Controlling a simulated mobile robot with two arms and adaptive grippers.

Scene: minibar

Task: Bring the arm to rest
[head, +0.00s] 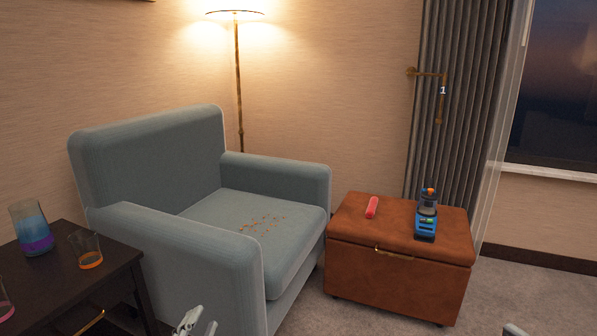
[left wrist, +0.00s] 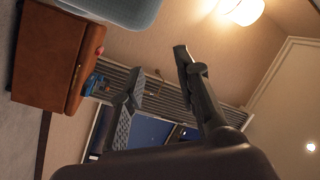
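My left gripper (head: 197,323) shows only partly at the bottom edge of the head view, in front of the armchair. In the left wrist view my left gripper (left wrist: 158,62) has its two dark fingers spread apart, with nothing between them. It is clear of the furniture. A small pale piece (head: 514,330) at the bottom right edge of the head view may be part of my right arm; its fingers cannot be made out.
A blue-grey armchair (head: 165,158) with crumbs (head: 262,224) on its seat stands centre-left. A brown ottoman (head: 400,265) holds a red object (head: 372,207) and a blue-black device (head: 426,222). A dark table (head: 75,280) at left holds glassware (head: 88,250). Carpet is open at right.

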